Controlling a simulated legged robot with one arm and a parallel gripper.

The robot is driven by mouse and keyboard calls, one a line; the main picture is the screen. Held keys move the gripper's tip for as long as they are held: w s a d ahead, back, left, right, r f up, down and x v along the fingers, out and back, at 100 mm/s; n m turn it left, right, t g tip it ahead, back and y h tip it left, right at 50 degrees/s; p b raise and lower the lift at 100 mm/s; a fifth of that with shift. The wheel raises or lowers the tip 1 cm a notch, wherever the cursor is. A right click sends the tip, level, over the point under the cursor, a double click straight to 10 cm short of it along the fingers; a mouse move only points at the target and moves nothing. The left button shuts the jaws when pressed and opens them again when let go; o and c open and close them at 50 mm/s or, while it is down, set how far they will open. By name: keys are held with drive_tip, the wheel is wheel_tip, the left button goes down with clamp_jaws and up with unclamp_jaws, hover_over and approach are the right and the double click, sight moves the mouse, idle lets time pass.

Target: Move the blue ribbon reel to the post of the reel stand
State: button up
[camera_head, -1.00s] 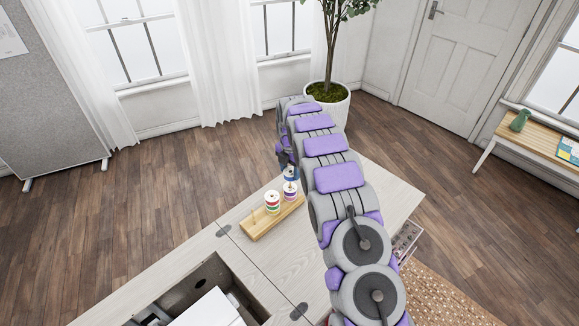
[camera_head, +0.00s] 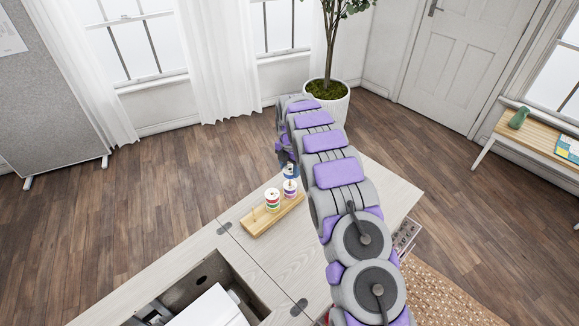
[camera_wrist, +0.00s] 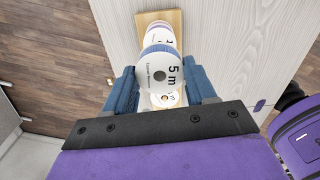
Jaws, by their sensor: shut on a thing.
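The blue ribbon reel (camera_head: 291,171) is a white-faced spool with a blue band. In the wrist view its white face (camera_wrist: 158,70) is marked "5 m" and sits between the blue fingers. My gripper (camera_wrist: 162,88) is shut on it. In the head view the reel appears just above the purple reel (camera_head: 290,188) on the wooden reel stand (camera_head: 252,233); whether they touch is unclear. The stand's left post (camera_head: 253,213) looks bare. My arm hides much of the gripper in the head view.
The stand is on a pale cabinet top (camera_head: 285,255), with an open well (camera_head: 200,285) at the left front. A potted plant (camera_head: 330,102) stands beyond my arm.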

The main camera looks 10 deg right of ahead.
drive_tip(key=shift+f, duration=2.4)
idle(0.4)
drive_tip(key=o, duration=1.1)
drive_tip(key=shift+r, duration=0.1)
wheel_tip(320, 180, up, 17)
drive_tip(key=p, duration=0.2)
